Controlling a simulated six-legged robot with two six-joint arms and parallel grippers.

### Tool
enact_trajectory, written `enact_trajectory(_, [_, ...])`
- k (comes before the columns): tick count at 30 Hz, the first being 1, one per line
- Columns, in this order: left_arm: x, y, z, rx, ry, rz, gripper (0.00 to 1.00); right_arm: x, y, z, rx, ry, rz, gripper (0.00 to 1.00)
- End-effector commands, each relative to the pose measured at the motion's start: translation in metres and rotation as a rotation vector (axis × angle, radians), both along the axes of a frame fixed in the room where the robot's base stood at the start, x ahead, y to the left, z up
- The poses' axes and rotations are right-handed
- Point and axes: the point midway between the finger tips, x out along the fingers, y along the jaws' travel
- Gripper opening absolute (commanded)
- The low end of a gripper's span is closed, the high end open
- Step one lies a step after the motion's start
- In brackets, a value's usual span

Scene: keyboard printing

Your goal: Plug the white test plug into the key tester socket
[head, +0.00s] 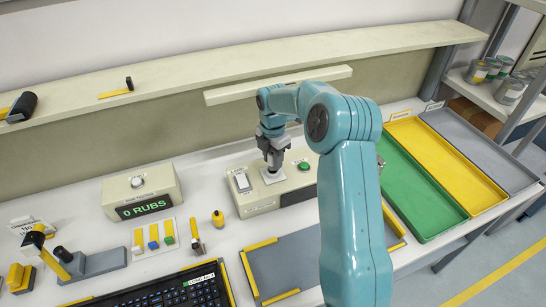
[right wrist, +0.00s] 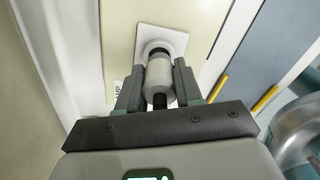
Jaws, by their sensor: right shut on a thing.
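The key tester is a beige box (head: 260,210) in the middle of the head view, with a white socket plate on top. The socket plate (right wrist: 176,38) is a white square with a dark round opening in the right wrist view. My right gripper (head: 272,162) points down over that plate. In the right wrist view its fingers are shut around the pale test plug (right wrist: 160,76), a cylinder. The plug's far end lines up with the dark opening and seems to meet it; I cannot tell how deep it sits. My left gripper is not in view.
A white switch (head: 242,183) and green button (head: 304,166) flank the socket. A "0 RUBS" counter (head: 142,195) stands left. Green (head: 415,190), yellow (head: 440,165) and grey (head: 485,150) trays lie right. A keyboard (head: 165,297) and grey mat (head: 290,262) are in front.

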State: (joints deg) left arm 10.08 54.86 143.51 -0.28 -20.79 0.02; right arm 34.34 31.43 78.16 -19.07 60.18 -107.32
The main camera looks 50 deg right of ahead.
Motion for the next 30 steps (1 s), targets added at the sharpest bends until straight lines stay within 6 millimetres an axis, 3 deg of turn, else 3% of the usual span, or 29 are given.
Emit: enact_trajectory(30, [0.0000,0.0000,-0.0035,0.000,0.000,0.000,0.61,-0.0009,-0.0003,-0.0072,0.000,0.000,0.000,0.00])
